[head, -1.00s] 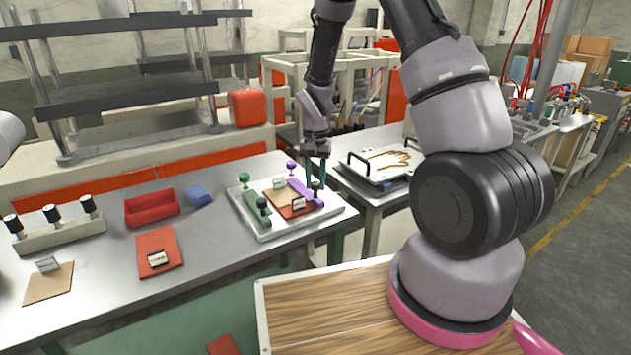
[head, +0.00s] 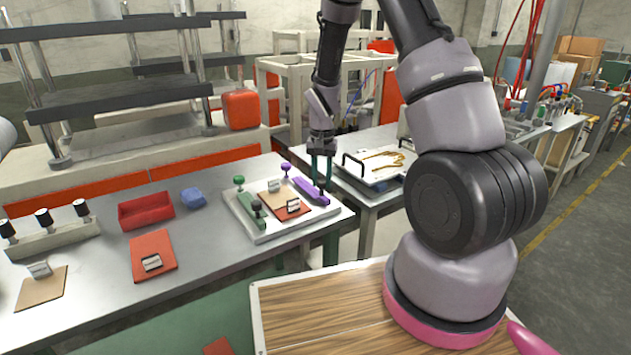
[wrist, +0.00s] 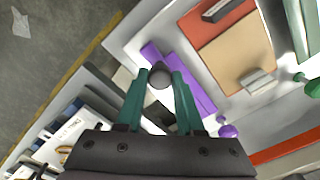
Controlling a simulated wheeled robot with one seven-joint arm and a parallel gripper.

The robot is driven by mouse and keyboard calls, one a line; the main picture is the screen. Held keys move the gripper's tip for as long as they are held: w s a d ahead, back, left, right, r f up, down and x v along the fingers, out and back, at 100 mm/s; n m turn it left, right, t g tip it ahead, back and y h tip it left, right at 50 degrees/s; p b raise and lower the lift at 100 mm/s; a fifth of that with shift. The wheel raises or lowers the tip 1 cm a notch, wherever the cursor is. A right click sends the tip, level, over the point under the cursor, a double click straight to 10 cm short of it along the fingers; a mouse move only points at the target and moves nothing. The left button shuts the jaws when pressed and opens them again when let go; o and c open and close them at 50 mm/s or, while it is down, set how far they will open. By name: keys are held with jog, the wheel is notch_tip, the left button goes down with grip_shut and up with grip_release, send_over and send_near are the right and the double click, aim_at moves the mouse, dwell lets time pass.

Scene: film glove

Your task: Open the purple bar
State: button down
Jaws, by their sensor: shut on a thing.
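The purple bar (head: 308,189) lies along the right side of the pale fixture plate (head: 262,236), angled outward from the tan and red boards. A purple knob (head: 286,168) stands at its far end and shows in the wrist view (wrist: 228,131). A black knob (wrist: 160,75) stands at its near end. My gripper (head: 321,182) is over that near end, pointing down. In the wrist view, its green fingers (wrist: 161,86) are shut on the black knob, one on each side.
A green bar (head: 250,208) with a green knob lies on the fixture's left side. A tan board (head: 277,200) and a red board (head: 291,210) with metal clips lie between the bars. A red bin (head: 146,211) and blue block (head: 193,197) stand left. A side table (head: 372,200) is right.

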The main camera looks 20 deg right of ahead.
jog(key=c, duration=0.5)
grip_release()
notch_tip(320, 180, up, 11)
jog(key=shift+f, duration=0.1)
jog(key=s+d+r+t+y, duration=0.15)
jog(key=s+r, duration=0.25)
jog(key=r, duration=0.5)
jog(key=s+r+t, duration=0.2)
jog(key=s+r, duration=0.3)
jog(key=r, duration=0.3)
jog(key=s+r+t, duration=0.1)
jog(key=s+r, duration=0.2)
jog(key=s, duration=0.1)
jog(key=s+r+t, duration=0.1)
jog(key=s+r, duration=0.1)
jog(key=s, duration=0.3)
jog(key=s+r+n+t, duration=0.1)
jog(key=s+r, duration=0.2)
jog(key=s, duration=0.2)
jog(key=shift+r+t+y, duration=0.25)
jog(key=shift+r+t, duration=0.05)
jog(key=shift+t, duration=0.05)
